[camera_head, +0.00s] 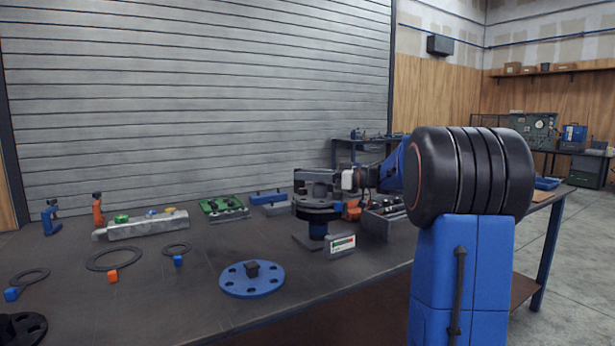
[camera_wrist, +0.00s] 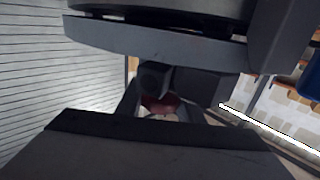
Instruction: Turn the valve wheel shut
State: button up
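My gripper (camera_head: 318,190) is at the dark round flange (camera_head: 318,212) on the blue upright pipe (camera_head: 318,230), right of the table's middle in the head view. It hides much of the flange top. I cannot clearly make out a valve wheel in the head view. In the wrist view a small dark red rounded part (camera_wrist: 160,103) shows in the gap between dark grey bodies; I cannot tell whether it belongs to the wheel. The gripper's fingertips are not clear in either view, so its opening cannot be judged.
A small grey box with a coloured display (camera_head: 341,245) stands in front of the pipe. A blue flange disc (camera_head: 252,279) lies at the table's front. A grey tray (camera_head: 384,222) stands close right. Rings, small blocks and a grey pipe piece (camera_head: 148,225) lie left. The table's front middle has bare room.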

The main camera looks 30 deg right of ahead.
jog(key=shift+m+t+h, duration=0.4)
jog(key=shift+h, duration=0.1)
jog(key=m+t+h, duration=0.1)
jog(key=h, duration=0.1)
jog(key=m+t+h, duration=0.1)
jog(key=m+h, duration=0.1)
jog(key=d+m+t+h, duration=0.1)
jog(key=h, duration=0.1)
jog(key=shift+w+d+m, duration=0.1)
jog(key=shift+w+m, duration=0.2)
jog(key=shift+w, duration=0.1)
jog(key=m+h, duration=0.1)
jog(key=h, duration=0.1)
jog(key=d+m+t+h, duration=0.1)
jog(key=m+h, duration=0.1)
jog(key=h, duration=0.1)
jog(key=shift+w+d+h, duration=0.15)
jog(key=shift+h, duration=0.15)
jog(key=shift+d+m+h, duration=0.15)
jog(key=shift+m+h, duration=0.55)
jog(key=shift+d+m+h, duration=0.2)
jog(key=shift+m+h, duration=0.2)
jog(key=shift+h, duration=0.3)
jog(key=o, duration=1.1)
